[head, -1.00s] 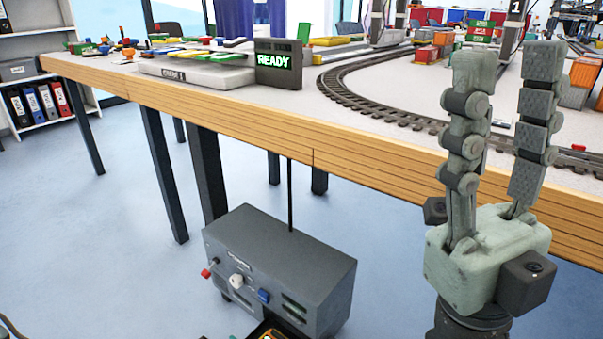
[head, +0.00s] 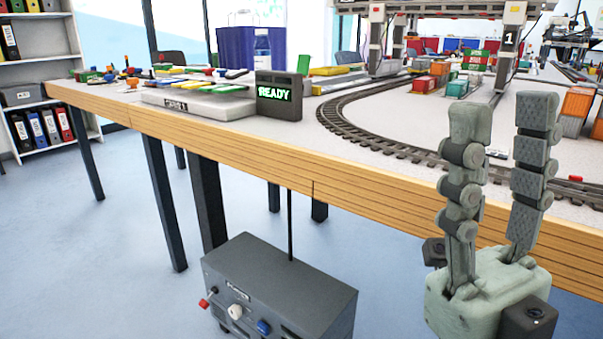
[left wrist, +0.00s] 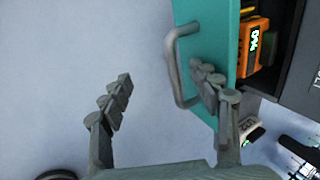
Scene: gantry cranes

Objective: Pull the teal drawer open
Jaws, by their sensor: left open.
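The teal drawer front (left wrist: 206,30) stands in the left wrist view with a grey bar handle (left wrist: 170,55) on its face. The drawer is at least partly open, since an orange device (left wrist: 254,45) with a lit display shows behind the front. My left gripper (left wrist: 160,88) is open. One finger overlaps the handle and teal front, and the other is well to the left over the floor; whether the first touches the handle I cannot tell. My right gripper (head: 503,112) is open and empty before the table edge in the head view. The drawer is out of the head view.
A grey box (head: 285,285) with knobs stands low in front of the wooden table (head: 230,140). On the table are a curved track (head: 350,125), a READY display (head: 279,95) and a grey panel (head: 195,105). Floor (head: 110,250) at the left is clear.

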